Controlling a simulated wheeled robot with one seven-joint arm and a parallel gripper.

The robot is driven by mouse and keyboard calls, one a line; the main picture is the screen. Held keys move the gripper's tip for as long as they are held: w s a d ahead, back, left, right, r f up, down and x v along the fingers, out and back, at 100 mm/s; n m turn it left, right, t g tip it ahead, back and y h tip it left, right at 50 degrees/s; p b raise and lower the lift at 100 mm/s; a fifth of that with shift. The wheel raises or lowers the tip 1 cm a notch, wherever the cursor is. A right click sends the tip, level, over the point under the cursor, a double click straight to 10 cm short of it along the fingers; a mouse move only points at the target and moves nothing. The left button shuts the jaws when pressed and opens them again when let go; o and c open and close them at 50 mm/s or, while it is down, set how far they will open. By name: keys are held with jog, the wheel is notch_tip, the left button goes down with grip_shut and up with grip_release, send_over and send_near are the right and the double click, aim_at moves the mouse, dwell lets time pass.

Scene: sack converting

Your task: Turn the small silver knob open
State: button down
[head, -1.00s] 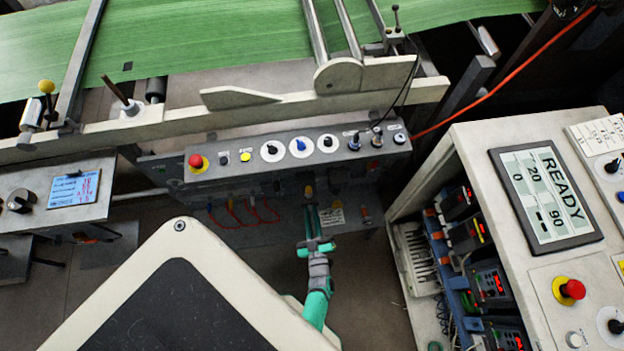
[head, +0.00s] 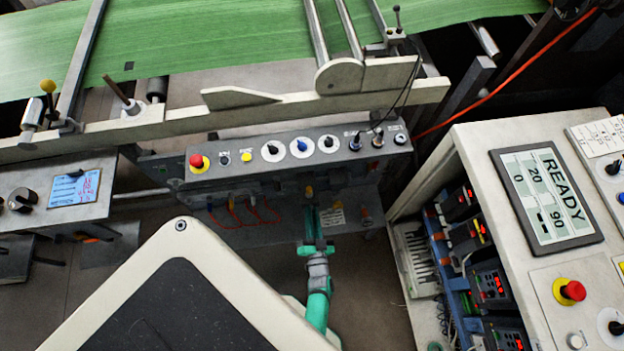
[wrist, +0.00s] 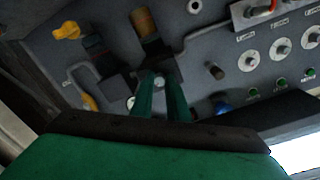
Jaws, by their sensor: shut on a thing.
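My gripper (wrist: 160,84) is in the wrist view with its two teal fingers close together, reaching to a grey panel. A small silver knob (wrist: 158,82) shows as a pale round end between the fingertips, and the fingers are shut on it. The fingers hide much of it, so its turn angle cannot be told. In the head view my gripper (head: 311,212) reaches under the grey console to the lower panel. The knob cannot be made out there.
In the wrist view, a brass fitting (wrist: 146,22) is above the fingers, a yellow knob (wrist: 66,31) at upper left, and a blue knob (wrist: 222,107) at right. The console (head: 275,150) overhangs my gripper. A white cabinet (head: 470,150) stands to the right.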

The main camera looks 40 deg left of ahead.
jog(key=m, duration=1)
dwell(0.5)
jog(key=c, duration=1.7)
grip_release()
jog(key=v, duration=1.1)
jog(key=shift+w+r, duration=0.1)
jog(key=shift+r, duration=0.05)
